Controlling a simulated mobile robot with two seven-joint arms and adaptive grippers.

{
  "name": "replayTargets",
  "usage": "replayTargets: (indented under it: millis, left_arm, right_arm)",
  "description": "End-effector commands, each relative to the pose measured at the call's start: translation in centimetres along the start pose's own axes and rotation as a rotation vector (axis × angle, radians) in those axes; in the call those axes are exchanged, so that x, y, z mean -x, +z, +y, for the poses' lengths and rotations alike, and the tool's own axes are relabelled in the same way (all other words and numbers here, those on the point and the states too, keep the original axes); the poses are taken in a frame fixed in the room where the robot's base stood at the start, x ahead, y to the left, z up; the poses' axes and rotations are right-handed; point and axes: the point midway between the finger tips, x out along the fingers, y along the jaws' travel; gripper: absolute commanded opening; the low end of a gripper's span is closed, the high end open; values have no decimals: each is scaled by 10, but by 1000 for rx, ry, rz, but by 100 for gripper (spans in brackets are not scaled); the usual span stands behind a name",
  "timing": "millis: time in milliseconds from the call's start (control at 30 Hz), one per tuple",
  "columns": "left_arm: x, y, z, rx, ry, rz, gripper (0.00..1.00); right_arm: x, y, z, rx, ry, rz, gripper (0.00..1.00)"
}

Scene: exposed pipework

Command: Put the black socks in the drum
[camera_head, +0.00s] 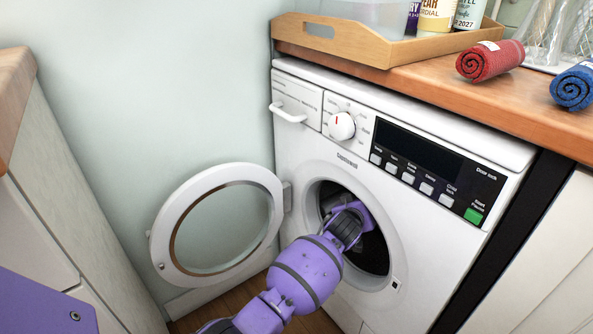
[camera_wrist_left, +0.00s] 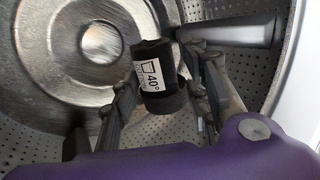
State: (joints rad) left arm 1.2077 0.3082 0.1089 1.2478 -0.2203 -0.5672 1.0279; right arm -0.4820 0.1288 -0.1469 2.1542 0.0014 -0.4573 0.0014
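The black socks are a dark roll (camera_wrist_left: 153,72) with a white label reading 40°, seen in the left wrist view. My left gripper (camera_wrist_left: 160,88) has a finger on either side of the roll and appears shut on it. Gripper and socks are inside the metal drum (camera_wrist_left: 80,40), with its back plate behind them. In the head view my left gripper (camera_head: 345,222) reaches through the round door opening of the washing machine (camera_head: 300,150), and the socks are hidden there. The drum (camera_head: 372,255) shows as a dark hollow beside the gripper. My right gripper is not in view.
The machine's round door (camera_head: 165,225) stands wide open to the left. On the wooden counter (camera_head: 450,80) above are a wooden tray (camera_head: 345,40) with bottles, a red rolled cloth (camera_head: 490,60) and a blue rolled cloth (camera_head: 573,88). A cabinet (camera_head: 60,190) stands at left.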

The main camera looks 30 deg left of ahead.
Motion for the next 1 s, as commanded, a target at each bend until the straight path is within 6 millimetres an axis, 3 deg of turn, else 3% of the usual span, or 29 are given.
replayTargets:
  millis: [33,133,567,767,1000]
  left_arm:
    - [0,-4,5,1,5,4,51]
    - [0,-4,5,1,6,4,64]
    - [6,-2,4,3,6,4,64]
    - [35,8,-3,4,5,2,64]
    - [86,27,-17,3,3,1,64]
  right_arm:
    - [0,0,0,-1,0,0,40]
    - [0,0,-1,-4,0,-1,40]
    - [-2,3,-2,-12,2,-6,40]
    - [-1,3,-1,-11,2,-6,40]
    - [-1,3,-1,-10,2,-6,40]
